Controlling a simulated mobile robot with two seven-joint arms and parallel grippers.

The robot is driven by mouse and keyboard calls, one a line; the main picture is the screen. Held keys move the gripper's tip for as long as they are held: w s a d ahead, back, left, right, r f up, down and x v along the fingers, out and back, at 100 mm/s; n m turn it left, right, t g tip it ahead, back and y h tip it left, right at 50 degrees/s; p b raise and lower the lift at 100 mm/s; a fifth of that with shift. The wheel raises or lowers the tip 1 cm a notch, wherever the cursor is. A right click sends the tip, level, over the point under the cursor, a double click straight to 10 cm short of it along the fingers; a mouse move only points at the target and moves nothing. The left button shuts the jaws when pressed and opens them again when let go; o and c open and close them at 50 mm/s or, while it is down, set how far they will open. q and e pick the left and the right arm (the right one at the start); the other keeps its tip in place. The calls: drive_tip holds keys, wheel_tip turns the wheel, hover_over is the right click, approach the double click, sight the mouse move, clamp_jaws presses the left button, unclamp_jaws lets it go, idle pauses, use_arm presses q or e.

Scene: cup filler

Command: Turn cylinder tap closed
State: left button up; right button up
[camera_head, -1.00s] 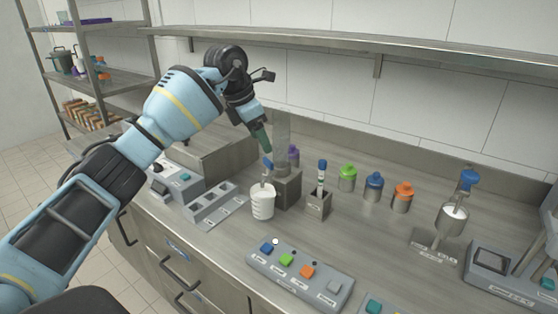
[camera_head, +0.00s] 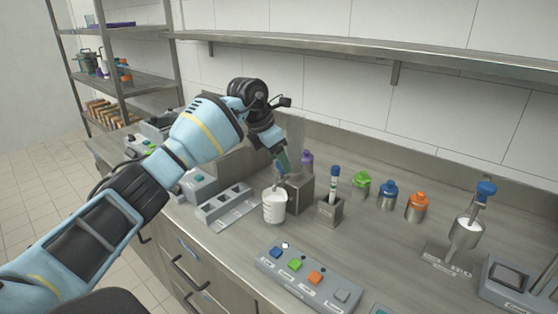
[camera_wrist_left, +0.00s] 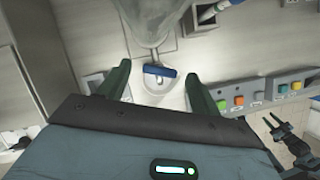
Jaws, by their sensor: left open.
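The clear cylinder (camera_head: 297,135) stands upright on a grey block (camera_head: 299,192) on the counter. Its blue tap handle (camera_wrist_left: 160,71) lies crosswise in the left wrist view, below the cylinder. My left gripper (camera_head: 281,165) points down at the tap from the left. Its green fingers (camera_wrist_left: 160,84) are open, one on each side of the handle, with gaps between. In the head view the fingers largely hide the handle. A white cup (camera_head: 274,208) stands under the tap.
A tube holder (camera_head: 331,211) and green, blue and orange-capped bottles (camera_head: 387,195) stand to the right. A button panel (camera_head: 306,280) lies in front and a slotted rack (camera_head: 225,206) to the left. A dark jawed part, perhaps my right gripper (camera_wrist_left: 280,124), shows in the left wrist view.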

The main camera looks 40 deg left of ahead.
use_arm(q)
drive_tip(key=shift+w+d+f, duration=0.1)
drive_tip(key=shift+w+f, duration=0.1)
drive_tip(key=shift+f, duration=0.25)
drive_tip(key=c, duration=1)
drive_tip(key=n+p, duration=0.1)
drive_tip(key=n+y+p, duration=0.1)
drive_tip(key=n+p, duration=0.1)
drive_tip(key=shift+s+d+r+t, duration=0.1)
drive_tip(key=shift+r+t, duration=0.2)
drive_tip(key=shift+r, duration=0.05)
drive_tip(key=shift+f+n+y, duration=0.1)
drive_tip(key=shift+n+y, duration=0.2)
drive_tip(key=shift+n, duration=0.1)
drive_tip(key=shift+f+n+p, duration=0.3)
drive_tip(key=shift+n+p, duration=0.1)
drive_tip(key=shift+n, duration=0.1)
use_arm(e)
drive_tip(key=shift+t, duration=0.4)
drive_tip(key=shift+w+d+r, duration=0.1)
drive_tip(key=shift+w+r, duration=0.3)
drive_tip(key=shift+r, duration=0.35)
drive_tip(key=shift+w+d+r, duration=0.1)
drive_tip(key=shift+w+r, duration=0.3)
drive_tip(key=shift+r, duration=0.35)
drive_tip(key=shift+w+d+r, duration=0.1)
drive_tip(key=shift+w+r, duration=0.3)
drive_tip(key=shift+r, duration=0.35)
